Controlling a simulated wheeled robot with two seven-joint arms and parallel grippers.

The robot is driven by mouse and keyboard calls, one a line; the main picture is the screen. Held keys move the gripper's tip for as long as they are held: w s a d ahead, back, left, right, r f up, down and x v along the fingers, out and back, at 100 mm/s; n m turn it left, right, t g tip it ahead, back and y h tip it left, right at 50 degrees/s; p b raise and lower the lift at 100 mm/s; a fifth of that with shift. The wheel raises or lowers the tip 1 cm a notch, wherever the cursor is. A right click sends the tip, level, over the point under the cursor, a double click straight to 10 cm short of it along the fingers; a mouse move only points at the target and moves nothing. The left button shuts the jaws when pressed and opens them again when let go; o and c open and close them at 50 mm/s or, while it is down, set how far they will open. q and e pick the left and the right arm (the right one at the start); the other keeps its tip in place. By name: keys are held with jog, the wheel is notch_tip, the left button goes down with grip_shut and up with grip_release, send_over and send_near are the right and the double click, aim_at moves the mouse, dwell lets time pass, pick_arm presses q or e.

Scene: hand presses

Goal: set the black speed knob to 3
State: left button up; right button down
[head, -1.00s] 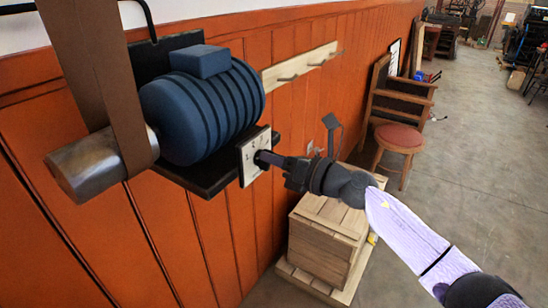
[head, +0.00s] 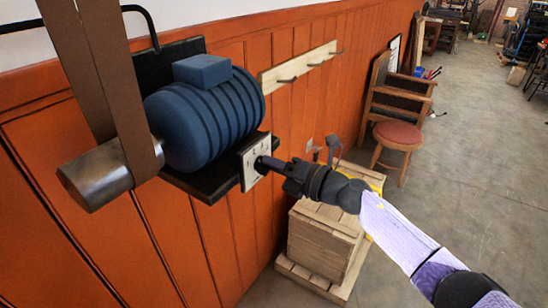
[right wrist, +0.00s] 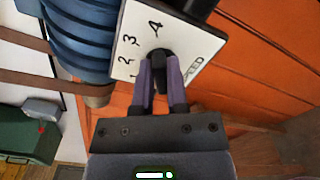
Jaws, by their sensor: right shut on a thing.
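The black speed knob (right wrist: 159,62) sits on a white plate (right wrist: 195,45) marked 1, 2, 3, 4 and SPEED. In the head view the plate (head: 249,172) is at the right end of the black shelf, beside the blue motor (head: 205,115). My right gripper (head: 266,164) reaches the plate from the right. In the right wrist view its two purple fingers (right wrist: 159,85) are shut on the knob, one on each side. The fingers hide much of the knob, and I cannot tell which number it points to. My left gripper is not in view.
A brown belt (head: 130,90) runs over a metal pulley (head: 95,178) left of the motor. A peg rail (head: 300,65) is on the orange wall. A wooden crate (head: 320,240) stands below my right arm, and a chair (head: 398,133) is farther back.

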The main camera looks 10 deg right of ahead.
jog(key=shift+f+m+p, duration=0.2)
jog(key=shift+m+p, duration=0.8)
jog(key=shift+m, duration=1.45)
jog(key=shift+f+m+p, duration=0.15)
jog(key=shift+m+p, duration=0.85)
jog(key=shift+m, duration=1.45)
jog(key=c, duration=0.6)
grip_release()
jog(key=shift+c, duration=0.2)
jog(key=v, duration=1)
